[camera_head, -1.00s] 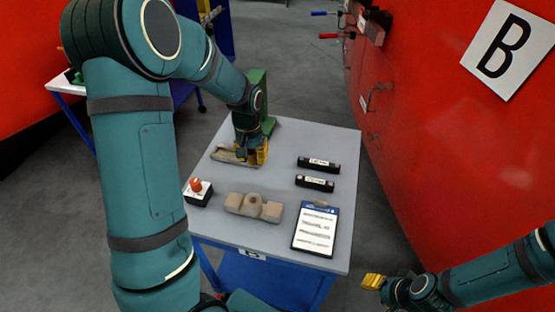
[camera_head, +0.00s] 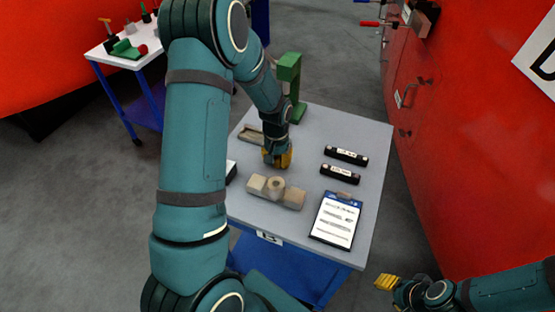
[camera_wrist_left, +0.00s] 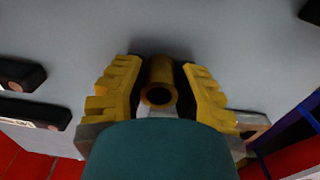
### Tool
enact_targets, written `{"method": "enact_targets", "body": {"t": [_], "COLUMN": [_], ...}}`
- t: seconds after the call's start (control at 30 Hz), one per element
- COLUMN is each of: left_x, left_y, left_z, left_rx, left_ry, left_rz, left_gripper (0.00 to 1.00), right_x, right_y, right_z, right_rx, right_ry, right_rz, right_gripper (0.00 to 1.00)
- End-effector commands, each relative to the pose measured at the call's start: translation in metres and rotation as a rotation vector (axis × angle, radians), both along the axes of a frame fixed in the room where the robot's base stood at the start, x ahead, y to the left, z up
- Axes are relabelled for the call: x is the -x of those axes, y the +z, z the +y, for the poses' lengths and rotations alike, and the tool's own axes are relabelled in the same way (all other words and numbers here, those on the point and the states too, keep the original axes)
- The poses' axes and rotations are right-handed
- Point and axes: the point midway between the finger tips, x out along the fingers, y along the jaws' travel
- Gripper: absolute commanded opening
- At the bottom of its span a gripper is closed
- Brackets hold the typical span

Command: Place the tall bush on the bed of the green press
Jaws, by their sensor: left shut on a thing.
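My left gripper (camera_head: 278,158) is low over the grey table, between the green press and the beige block. In the left wrist view the yellow fingers (camera_wrist_left: 160,90) are shut on a hollow brass bush (camera_wrist_left: 159,80), its round open end facing the camera. The bush is hidden in the head view, and its full height cannot be judged. The green press (camera_head: 289,85) stands at the table's back; my left arm hides part of it, and its bed is not clearly seen. My right gripper (camera_head: 387,282) is beyond the table's front right, apart from everything.
A beige block (camera_head: 262,186) with a raised ring lies in front of my left gripper. A beige tray (camera_head: 250,133) is behind left. Two black labelled bars (camera_head: 346,156) and a clipboard (camera_head: 336,219) lie right on the table (camera_head: 375,150). A red cabinet (camera_head: 460,130) stands right.

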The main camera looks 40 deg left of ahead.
Motion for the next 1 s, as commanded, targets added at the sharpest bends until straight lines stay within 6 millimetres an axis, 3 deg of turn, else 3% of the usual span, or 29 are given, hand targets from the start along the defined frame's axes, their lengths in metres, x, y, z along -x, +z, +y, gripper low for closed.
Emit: {"method": "enact_targets", "body": {"t": [0.27,0.3,0.33,0.73,0.87,1.0], "left_x": [0.0,0.0,0.0,0.0,-0.001,-0.001], "left_y": [-0.004,-0.003,-0.003,0.002,0.019,0.049], "left_z": [0.0,0.0,0.0,0.0,0.001,0.001], "left_rx": [0.0,0.0,0.0,0.0,-0.001,-0.001], "left_ry": [0.0,0.0,0.0,0.0,0.0,0.0], "left_rz": [0.0,0.0,0.0,0.0,-0.003,-0.004], "left_gripper": [0.0,0.45,0.54,0.54,0.54,0.54], "right_x": [0.001,0.001,0.001,0.0,-0.001,-0.002], "right_y": [-0.004,-0.003,-0.002,0.002,0.004,0.008], "right_z": [0.0,0.0,0.0,0.0,0.0,0.0], "right_rx": [0.0,0.0,0.0,0.0,0.0,0.001], "right_ry": [0.002,0.002,0.002,0.0,-0.002,-0.004], "right_rz": [0.002,0.002,0.002,0.0,-0.002,-0.005], "right_gripper": [0.47,0.47,0.47,0.47,0.47,0.47]}}
